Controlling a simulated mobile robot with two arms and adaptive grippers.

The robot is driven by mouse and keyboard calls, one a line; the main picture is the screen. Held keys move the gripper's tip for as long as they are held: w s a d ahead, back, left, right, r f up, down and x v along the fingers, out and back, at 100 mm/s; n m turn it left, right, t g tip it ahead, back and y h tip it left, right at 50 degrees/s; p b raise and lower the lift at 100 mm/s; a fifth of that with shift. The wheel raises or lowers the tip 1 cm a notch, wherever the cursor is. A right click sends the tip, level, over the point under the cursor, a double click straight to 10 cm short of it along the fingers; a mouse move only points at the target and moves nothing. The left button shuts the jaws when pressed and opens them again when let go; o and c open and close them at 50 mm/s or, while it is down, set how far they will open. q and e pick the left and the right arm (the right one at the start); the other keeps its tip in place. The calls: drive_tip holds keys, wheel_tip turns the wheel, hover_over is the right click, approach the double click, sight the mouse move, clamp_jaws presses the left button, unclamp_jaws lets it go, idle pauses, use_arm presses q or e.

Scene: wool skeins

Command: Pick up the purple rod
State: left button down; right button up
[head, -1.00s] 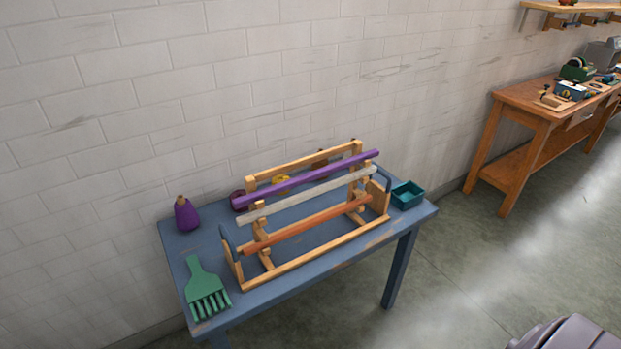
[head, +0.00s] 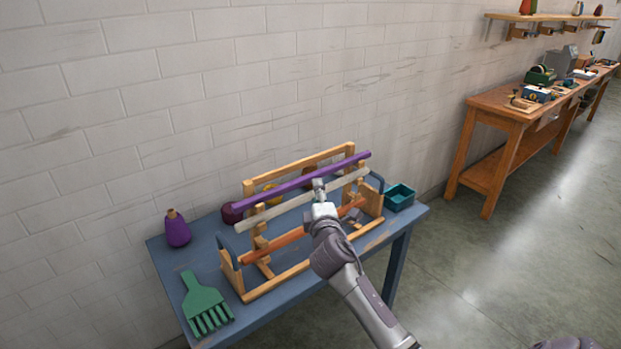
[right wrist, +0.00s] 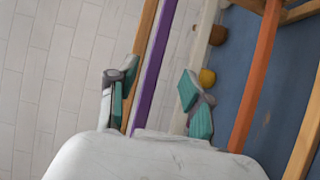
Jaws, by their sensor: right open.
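The purple rod (head: 290,187) lies across the upper part of a wooden rack (head: 268,291) on the blue table (head: 170,270). My right gripper (head: 318,184) is at the rack, close to the rod's right half. In the right wrist view the purple rod (right wrist: 153,65) runs between the open fingers of my right gripper (right wrist: 158,93). No finger visibly touches the rod, and the gap in depth is hard to tell. A white rod (right wrist: 205,45) passes near the right finger. My left gripper is not in view.
An orange rod (head: 286,237) sits lower on the rack. A purple cone (head: 177,231), a green comb (head: 205,305) and a teal box (head: 399,197) are on the table. Wool balls lie behind the rack, with the wall beyond. A wooden bench (head: 497,120) stands at right.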

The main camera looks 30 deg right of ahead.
sight(314, 175)
drive_tip(key=x, duration=0.7)
drive_tip(key=shift+w+d+r, duration=0.2)
clamp_jaws()
